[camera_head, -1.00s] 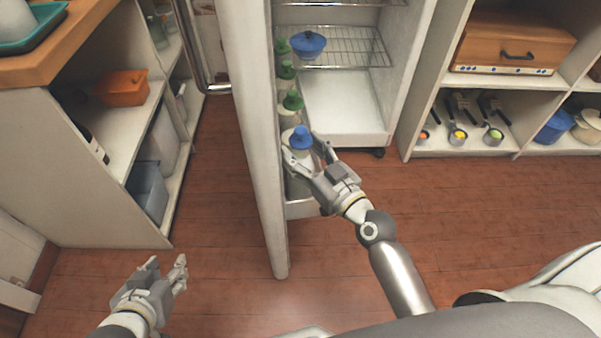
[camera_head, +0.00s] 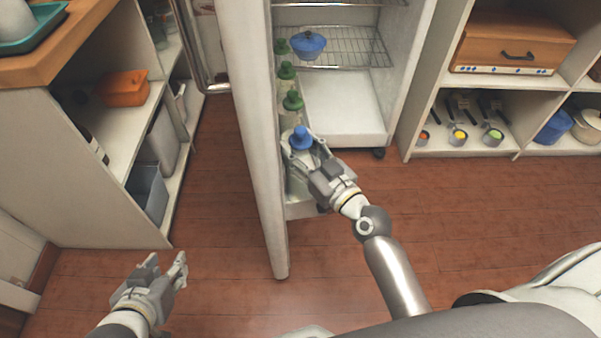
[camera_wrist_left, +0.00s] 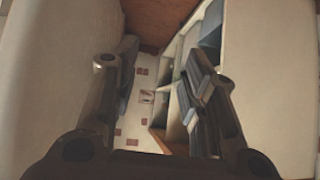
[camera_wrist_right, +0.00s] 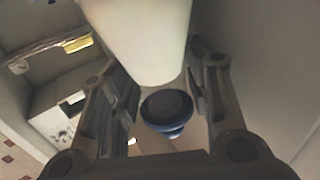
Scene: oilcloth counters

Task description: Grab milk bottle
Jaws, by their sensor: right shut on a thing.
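The milk bottle (camera_head: 301,138) is pale with a blue cap and stands upright in the inner rack of the open fridge door. My right gripper (camera_head: 304,157) is shut on its body just below the cap, hiding part of it. In the right wrist view a smooth white body (camera_wrist_right: 145,40) stands between the two fingers, with a dark blue round thing (camera_wrist_right: 167,108) below it; I cannot tell what the latter is. My left gripper (camera_head: 164,264) is open and empty over the floor at the lower left; its spread fingers also show in the left wrist view (camera_wrist_left: 160,85).
Several green-capped bottles (camera_head: 293,101) stand behind in the same door rack. The fridge door (camera_head: 256,150) stands close on the left. A blue pot (camera_head: 308,45) sits on a wire shelf (camera_head: 350,50) inside. The floor (camera_head: 450,200) to the right is clear.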

